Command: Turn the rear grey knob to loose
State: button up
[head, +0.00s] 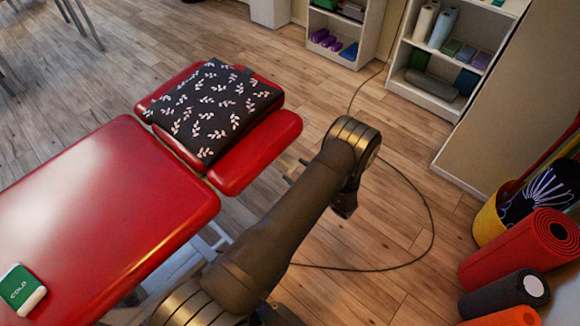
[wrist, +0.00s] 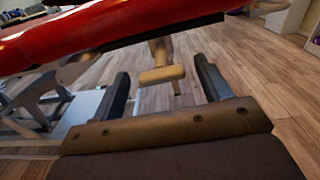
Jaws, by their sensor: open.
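In the wrist view, a tan, bar-shaped knob (wrist: 162,75) on a pale stem hangs below the red padded table. It looks tan rather than grey here, and I cannot tell its setting. My gripper (wrist: 162,67) is open, with one dark finger to the left of the knob and one to the right. The knob appears in the gap, seemingly beyond or near the fingertips; no contact shows. In the head view, my arm reaches beside the table's headrest end, and the knob cannot be made out there.
The red treatment table (head: 100,205) carries a dark leaf-patterned cushion (head: 215,108) and a green-and-white COLD pack (head: 20,289). A cable (head: 432,225) lies on the floor.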

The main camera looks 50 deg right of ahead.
aim_at(285, 164)
jog(key=shift+w, duration=1.8)
jog(key=c, duration=1)
